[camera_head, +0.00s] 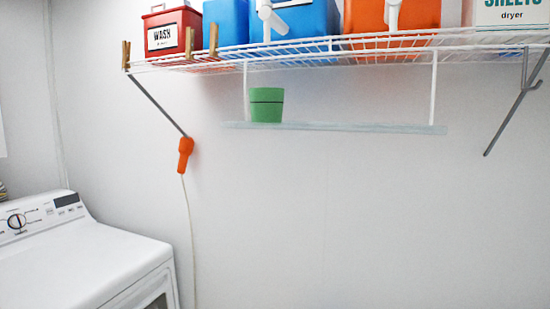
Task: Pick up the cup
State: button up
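A green cup (266,106) with a slightly wider upper band stands upright on a thin, pale hanging shelf (345,127), near the shelf's left end. The cup is below the white wire rack and in front of the white wall. Nothing touches the cup except the shelf under it. My gripper is not in view.
A white wire rack (350,47) above holds a red WASH box (172,32), blue and orange containers (418,14), and a dryer-sheets box (512,14). An orange handheld item (185,154) hangs with a cord. A white dryer or washer (80,262) stands lower left. The shelf's right side is bare.

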aim_at(266, 103)
jog(key=z, duration=2)
jog(key=u, duration=2.4)
jog(key=i+l, duration=0.1)
jog(key=i, duration=0.25)
jog(key=u, duration=0.05)
